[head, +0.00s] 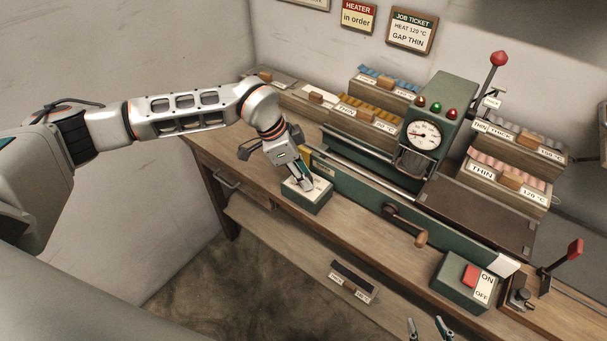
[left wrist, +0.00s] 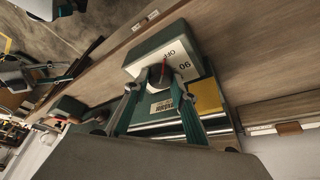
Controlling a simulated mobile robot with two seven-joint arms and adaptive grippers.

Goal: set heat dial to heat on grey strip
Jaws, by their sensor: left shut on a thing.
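The heat dial box (head: 306,203), green with a white face, stands at the bench front. My left gripper (head: 306,185) reaches down onto its face. In the left wrist view the two fingers of that gripper (left wrist: 160,80) close around the dial's knob (left wrist: 159,72). A thin red pointer line and partly readable numbers show on the white face (left wrist: 176,55). The exact setting cannot be read. No grey strip can be picked out for certain. My right gripper (head: 428,330) shows only its fingertips at the bottom edge, apart and with nothing between them.
A green machine (head: 437,115) with a gauge (head: 421,134) and lamps stands behind. Labelled racks flank the machine. A job ticket (head: 410,31) reads HEAT 120 °C, GAP THIN.

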